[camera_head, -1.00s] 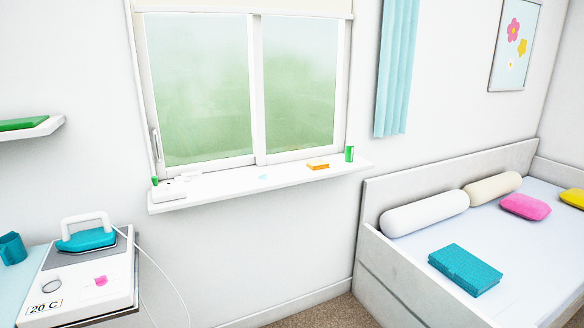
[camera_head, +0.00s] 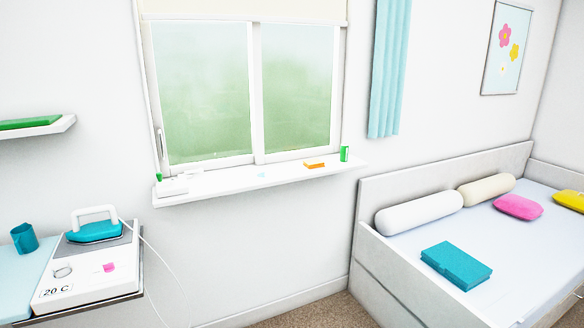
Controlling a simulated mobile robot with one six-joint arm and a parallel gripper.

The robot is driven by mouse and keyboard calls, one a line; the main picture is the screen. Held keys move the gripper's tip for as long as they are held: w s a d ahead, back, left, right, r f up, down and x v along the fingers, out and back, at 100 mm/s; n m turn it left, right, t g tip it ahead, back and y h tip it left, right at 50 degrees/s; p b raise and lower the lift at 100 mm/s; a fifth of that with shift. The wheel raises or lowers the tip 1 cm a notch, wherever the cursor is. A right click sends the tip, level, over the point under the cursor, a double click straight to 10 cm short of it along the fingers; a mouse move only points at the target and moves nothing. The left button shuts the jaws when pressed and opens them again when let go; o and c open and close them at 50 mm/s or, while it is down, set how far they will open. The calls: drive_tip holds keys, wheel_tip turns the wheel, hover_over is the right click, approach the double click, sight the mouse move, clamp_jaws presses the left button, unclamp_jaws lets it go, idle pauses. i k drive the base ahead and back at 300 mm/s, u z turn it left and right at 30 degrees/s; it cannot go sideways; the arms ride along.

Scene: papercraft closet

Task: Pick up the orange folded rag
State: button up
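A small flat orange item (camera_head: 314,165), which looks like the folded rag, lies on the white windowsill (camera_head: 240,182) toward its right end. It is small in the view, so its folds cannot be made out. A green can-like object (camera_head: 344,154) stands just to its right. My gripper is not in view, and nothing touches the orange item.
A white box (camera_head: 172,187) sits at the sill's left end. At lower left are a teal iron (camera_head: 95,232) on a white station and a teal mug (camera_head: 24,238). A bed (camera_head: 385,250) with pillows and a teal book (camera_head: 456,265) fills the right. Carpet shows between them.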

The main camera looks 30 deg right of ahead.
sight(315, 163)
drive_tip(key=u, duration=0.05)
drive_tip(key=i, duration=1)
drive_tip(key=u, duration=0.1)
drive_tip(key=k, duration=0.9)
drive_tip(key=z, duration=0.25)
drive_tip(key=i, duration=0.35)
drive_tip(key=u, duration=0.15)
